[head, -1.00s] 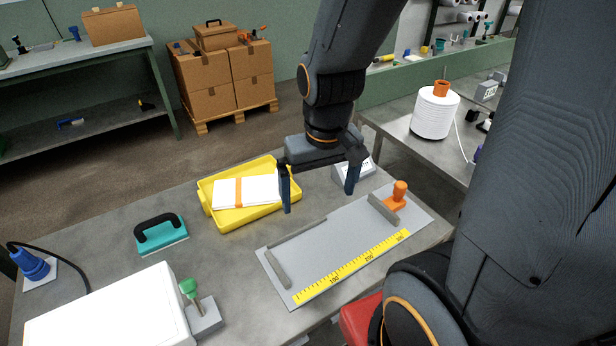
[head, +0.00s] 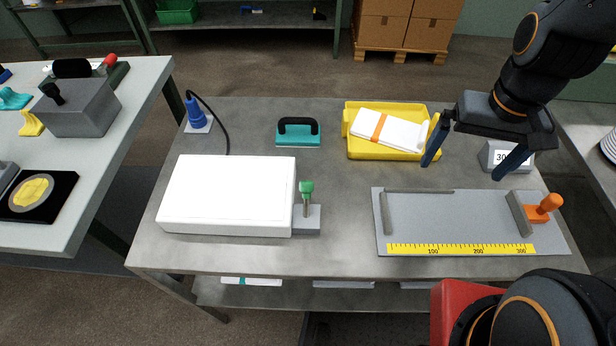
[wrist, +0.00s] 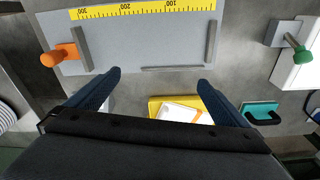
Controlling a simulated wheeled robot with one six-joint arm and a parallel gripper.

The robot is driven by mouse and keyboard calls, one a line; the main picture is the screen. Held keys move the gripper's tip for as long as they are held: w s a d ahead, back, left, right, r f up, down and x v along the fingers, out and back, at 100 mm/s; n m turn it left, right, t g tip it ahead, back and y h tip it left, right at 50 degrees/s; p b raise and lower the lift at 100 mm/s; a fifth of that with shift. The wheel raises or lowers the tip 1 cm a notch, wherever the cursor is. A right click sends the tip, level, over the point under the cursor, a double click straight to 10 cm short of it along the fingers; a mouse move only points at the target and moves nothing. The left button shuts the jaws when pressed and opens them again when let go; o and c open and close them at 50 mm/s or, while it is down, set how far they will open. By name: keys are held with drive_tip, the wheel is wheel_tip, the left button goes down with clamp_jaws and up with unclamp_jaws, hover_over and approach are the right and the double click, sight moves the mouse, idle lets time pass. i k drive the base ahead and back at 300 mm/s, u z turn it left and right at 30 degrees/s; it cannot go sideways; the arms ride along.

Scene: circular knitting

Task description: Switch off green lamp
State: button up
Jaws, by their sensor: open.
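A green-knobbed lever (head: 306,190) stands upright on a grey block (head: 313,217) against the right side of a white box (head: 228,193) on the table. The green knob also shows in the wrist view (wrist: 303,57), at the right. I see no clearly lit green lamp, and whether the lever is on or off I cannot tell. My gripper (head: 462,170) is open and empty, above the table between the yellow tray and the grey block with a number label, well right of the lever. Its two fingers also show in the wrist view (wrist: 160,78).
A grey board (head: 450,220) with a yellow ruler and an orange-knobbed clamp (head: 545,206) lies at the front right. A yellow tray (head: 392,155), a teal-based handled tool (head: 298,133) and a blue plug-like part (head: 195,117) stand behind. Another table (head: 120,150) is at left.

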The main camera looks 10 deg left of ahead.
sight(306, 187)
drive_tip(key=z, duration=0.05)
drive_tip(key=k, duration=0.5)
drive_tip(key=u, duration=2.05)
drive_tip(key=k, duration=1.05)
drive_tip(key=z, duration=0.95)
drive_tip(key=i, duration=1)
